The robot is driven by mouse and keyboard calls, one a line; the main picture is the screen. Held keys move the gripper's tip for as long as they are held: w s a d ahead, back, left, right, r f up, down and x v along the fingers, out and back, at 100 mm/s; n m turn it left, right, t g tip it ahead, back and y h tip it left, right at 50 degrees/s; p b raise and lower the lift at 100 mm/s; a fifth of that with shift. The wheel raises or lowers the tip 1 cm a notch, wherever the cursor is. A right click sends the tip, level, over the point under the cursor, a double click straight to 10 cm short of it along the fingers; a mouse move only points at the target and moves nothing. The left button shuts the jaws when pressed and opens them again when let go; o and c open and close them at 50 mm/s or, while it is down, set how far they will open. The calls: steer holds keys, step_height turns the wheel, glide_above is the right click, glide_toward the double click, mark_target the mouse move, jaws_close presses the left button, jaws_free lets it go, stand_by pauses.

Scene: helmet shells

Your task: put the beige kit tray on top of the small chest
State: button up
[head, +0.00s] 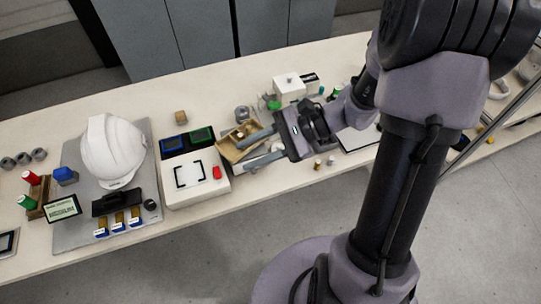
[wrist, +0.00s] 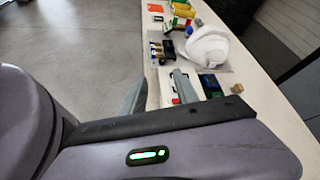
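The beige kit tray (head: 228,152) lies on the bench right of the white device box, with small items in it; my gripper partly covers it. My gripper (head: 247,153) reaches over the tray from the right, its two fingers apart, one above the other in the head view. The fingers also show apart in the wrist view (wrist: 158,86), with no tray visible between them. Whether they touch the tray I cannot tell. A small white box with a knob on top (head: 289,86), possibly the small chest, stands behind my gripper.
Further left, a white helmet (head: 112,150) sits on a grey mat (head: 75,238). A wooden cube (head: 181,117) and a grey round part (head: 242,113) stand behind. The bench's back strip is mostly clear.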

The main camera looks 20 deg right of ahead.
steer(key=s+r+n+t+h, duration=0.3)
steer(key=s+r+n+h, duration=0.7)
steer(key=s+n, duration=0.1)
steer(key=shift+r+t+h+b, duration=0.2)
steer(key=shift+t+h+b, duration=0.1)
steer(key=shift+h, duration=0.1)
steer(key=shift+s, duration=0.1)
